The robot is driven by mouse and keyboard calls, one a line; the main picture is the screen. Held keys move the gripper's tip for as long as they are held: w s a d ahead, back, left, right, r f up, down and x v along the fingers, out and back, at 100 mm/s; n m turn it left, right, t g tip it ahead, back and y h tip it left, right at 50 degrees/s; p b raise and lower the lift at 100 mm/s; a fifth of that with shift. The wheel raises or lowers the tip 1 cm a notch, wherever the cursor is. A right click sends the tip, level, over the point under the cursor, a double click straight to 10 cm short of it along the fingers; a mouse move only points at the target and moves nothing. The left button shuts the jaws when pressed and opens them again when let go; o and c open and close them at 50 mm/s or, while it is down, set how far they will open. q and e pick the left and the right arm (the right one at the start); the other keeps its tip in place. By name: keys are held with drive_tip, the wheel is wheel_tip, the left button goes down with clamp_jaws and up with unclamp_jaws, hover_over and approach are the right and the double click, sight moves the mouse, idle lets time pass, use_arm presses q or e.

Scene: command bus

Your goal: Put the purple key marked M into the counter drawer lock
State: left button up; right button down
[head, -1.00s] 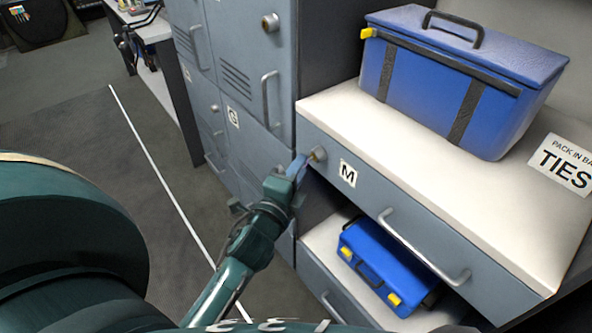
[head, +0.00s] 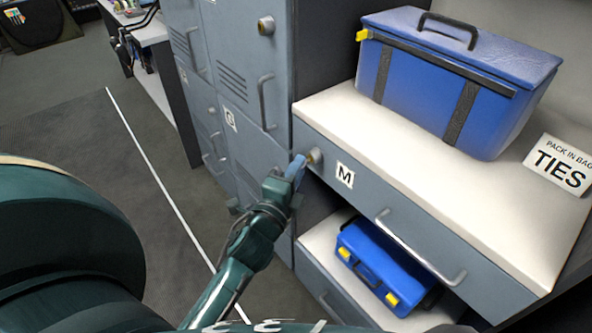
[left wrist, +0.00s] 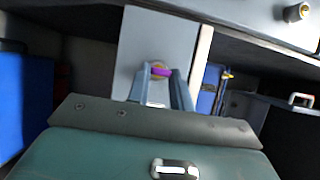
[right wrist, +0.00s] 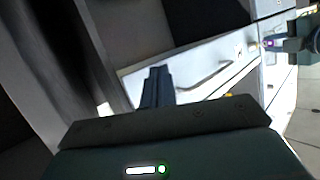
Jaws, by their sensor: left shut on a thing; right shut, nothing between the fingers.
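The counter drawer (head: 430,230) has a grey front with a white M label (head: 345,175) and a round lock (head: 315,156) near its left end. My left gripper (head: 300,165) is shut on the purple key (left wrist: 161,72), right in front of this lock. In the left wrist view the key's purple part shows between the fingertips, with a brassy round piece just behind it. The fingers hide most of the key in the head view, and I cannot tell whether its tip is inside the lock.
Grey lockers (head: 240,75) stand left of the counter, close to my left gripper. A large blue case (head: 430,90) and a TIES sign (head: 560,165) are on the counter. A smaller blue case (head: 385,265) sits beneath the drawer. The floor at left is open.

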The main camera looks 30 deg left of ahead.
use_arm(q)
drive_tip(key=shift+w+d, duration=0.25)
drive_tip(key=shift+w, duration=0.3)
idle(0.4)
